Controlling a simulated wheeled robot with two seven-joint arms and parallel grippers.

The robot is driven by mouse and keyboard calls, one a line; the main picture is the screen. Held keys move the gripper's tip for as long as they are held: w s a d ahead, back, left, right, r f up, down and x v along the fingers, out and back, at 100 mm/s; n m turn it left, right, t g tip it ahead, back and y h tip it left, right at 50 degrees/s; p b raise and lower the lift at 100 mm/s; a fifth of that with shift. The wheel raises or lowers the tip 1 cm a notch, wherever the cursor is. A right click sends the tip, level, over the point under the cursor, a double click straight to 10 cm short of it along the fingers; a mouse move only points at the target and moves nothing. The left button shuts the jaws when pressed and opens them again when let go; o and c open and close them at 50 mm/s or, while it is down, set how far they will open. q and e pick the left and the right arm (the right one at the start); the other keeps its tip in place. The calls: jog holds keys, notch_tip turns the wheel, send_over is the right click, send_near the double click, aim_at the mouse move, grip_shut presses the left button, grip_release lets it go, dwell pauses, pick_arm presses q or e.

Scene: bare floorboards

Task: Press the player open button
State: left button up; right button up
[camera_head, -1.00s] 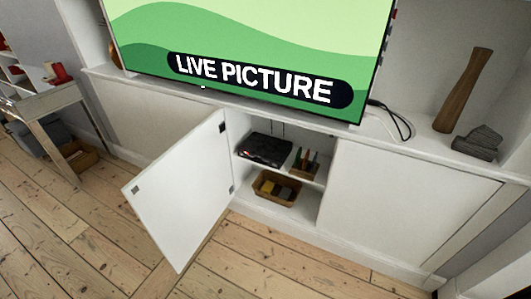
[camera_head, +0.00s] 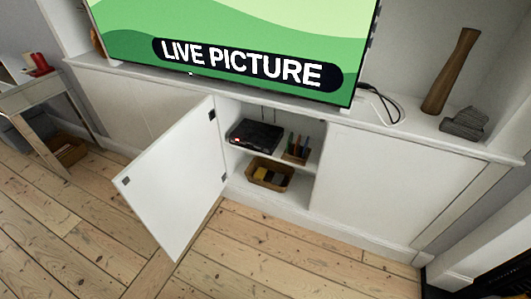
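A black player (camera_head: 256,135) sits on the upper shelf inside the open cabinet under the television. A small red light or mark shows at its front left. Its open button is too small to make out. The white cabinet door (camera_head: 178,182) stands swung open to the left of the opening. Neither of my grippers is in view.
A holder with pens (camera_head: 297,148) stands right of the player. A basket (camera_head: 269,174) sits on the lower shelf. The television (camera_head: 235,45) stands on the cabinet top. A side table (camera_head: 38,97) is at the left. The floorboards (camera_head: 260,255) in front are clear.

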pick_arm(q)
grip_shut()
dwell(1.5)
